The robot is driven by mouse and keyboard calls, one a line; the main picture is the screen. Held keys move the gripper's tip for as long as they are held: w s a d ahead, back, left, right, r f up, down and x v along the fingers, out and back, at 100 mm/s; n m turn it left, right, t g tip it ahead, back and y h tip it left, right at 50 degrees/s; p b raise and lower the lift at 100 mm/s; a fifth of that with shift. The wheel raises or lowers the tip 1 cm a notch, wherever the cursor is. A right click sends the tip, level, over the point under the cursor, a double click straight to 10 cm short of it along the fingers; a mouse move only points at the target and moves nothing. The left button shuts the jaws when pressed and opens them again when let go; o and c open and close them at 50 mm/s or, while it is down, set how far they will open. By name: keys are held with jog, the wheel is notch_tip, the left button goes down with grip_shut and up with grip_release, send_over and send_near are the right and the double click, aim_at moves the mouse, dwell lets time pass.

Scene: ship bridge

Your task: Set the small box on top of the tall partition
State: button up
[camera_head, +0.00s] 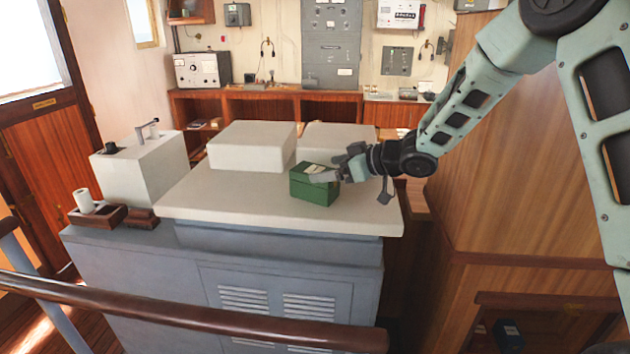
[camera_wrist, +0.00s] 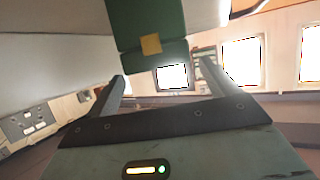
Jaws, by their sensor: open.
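The small box (camera_head: 314,187) is dark green and stands upright on the white top of the grey console, near its front right edge. In the wrist view the green box (camera_wrist: 147,22) shows a yellow latch, just ahead of my fingertips. My gripper (camera_head: 330,174) is at the box's right side in the head view, near its upper part. In the wrist view my gripper (camera_wrist: 162,72) has its fingers spread; whether either touches the box is unclear.
The console top (camera_head: 235,207) carries two white raised blocks (camera_head: 252,146) behind the box. A brown handrail (camera_head: 190,316) crosses the foreground. A white pedestal (camera_head: 140,172) stands at left, with a wooden tray (camera_head: 98,217) in front. The console's front left top is clear.

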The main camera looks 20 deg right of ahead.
aim_at(316, 170)
jog(key=p+x, duration=0.2)
jog(key=x, duration=0.2)
jog(key=shift+a, duration=0.15)
jog(key=shift+w+a+f+p, duration=0.25)
jog(key=shift+w+f+p, duration=0.05)
jog(key=c, duration=1.3)
jog(key=shift+c, duration=0.2)
jog(key=shift+r, duration=0.2)
